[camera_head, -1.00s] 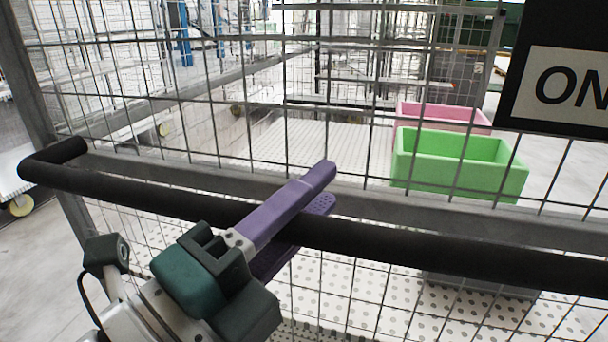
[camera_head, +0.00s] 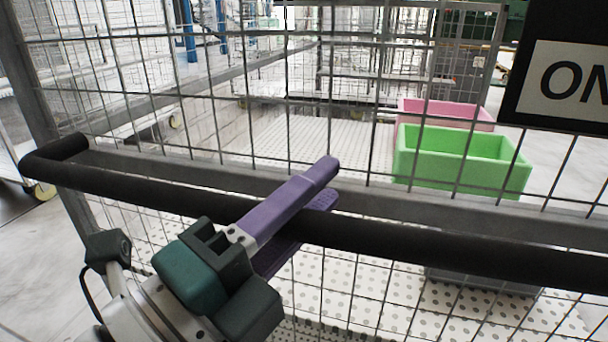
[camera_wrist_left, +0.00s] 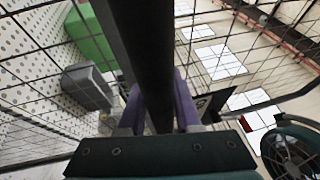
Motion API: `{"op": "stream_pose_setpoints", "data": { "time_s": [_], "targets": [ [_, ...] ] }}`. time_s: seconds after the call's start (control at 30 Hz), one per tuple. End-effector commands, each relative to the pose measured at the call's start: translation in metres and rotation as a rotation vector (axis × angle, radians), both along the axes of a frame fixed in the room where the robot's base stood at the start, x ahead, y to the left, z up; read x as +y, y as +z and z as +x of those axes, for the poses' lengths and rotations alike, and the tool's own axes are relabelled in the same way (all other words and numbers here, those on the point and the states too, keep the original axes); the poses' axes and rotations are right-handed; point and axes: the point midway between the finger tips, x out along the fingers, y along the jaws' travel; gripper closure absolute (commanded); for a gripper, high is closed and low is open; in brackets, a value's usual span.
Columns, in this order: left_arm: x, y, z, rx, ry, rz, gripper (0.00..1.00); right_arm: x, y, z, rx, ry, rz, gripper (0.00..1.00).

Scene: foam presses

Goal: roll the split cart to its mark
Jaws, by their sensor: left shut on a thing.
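The cart has a wire mesh side and a black padded push handle (camera_head: 420,245) across its near end. My left gripper (camera_head: 310,200) is shut on that handle, with its purple fingers above and below the bar. In the left wrist view the handle (camera_wrist_left: 145,60) runs between the two purple fingers (camera_wrist_left: 160,100). A green bin (camera_head: 460,165) and a pink bin (camera_head: 445,110) show through the mesh, on the perforated white deck (camera_head: 330,140). A grey bin also shows in the left wrist view (camera_wrist_left: 88,88). My right gripper is not in view. I see no floor mark.
A black-framed sign (camera_head: 565,75) reading "ON", cut off by the frame, hangs at the upper right of the mesh. Other mesh racks and blue posts (camera_head: 187,30) stand behind. Bare pale floor (camera_head: 35,240) shows at the left.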

Motion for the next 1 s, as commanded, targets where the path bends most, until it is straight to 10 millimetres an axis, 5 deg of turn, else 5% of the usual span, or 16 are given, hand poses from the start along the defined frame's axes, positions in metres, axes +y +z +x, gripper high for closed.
{"op": "stream_pose_setpoints", "data": {
  "time_s": [0.1, 0.13, 0.37, 0.7, 1.0],
  "targets": [
    [0.001, 0.001, 0.001, 0.0, 0.004, 0.0, 1.0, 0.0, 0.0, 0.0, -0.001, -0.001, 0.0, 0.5],
    [0.001, 0.0, 0.001, 0.0, 0.004, 0.0, 0.66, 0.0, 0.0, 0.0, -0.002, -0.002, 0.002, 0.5],
    [0.001, 0.0, 0.001, 0.001, 0.003, 0.001, 0.4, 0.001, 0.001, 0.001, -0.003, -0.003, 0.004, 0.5],
    [0.004, -0.002, -0.003, 0.002, 0.003, 0.001, 0.38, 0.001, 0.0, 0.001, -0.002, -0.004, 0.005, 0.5],
    [0.04, -0.014, -0.045, 0.006, 0.003, 0.003, 0.38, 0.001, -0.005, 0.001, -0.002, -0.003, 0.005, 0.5]
  ]
}}
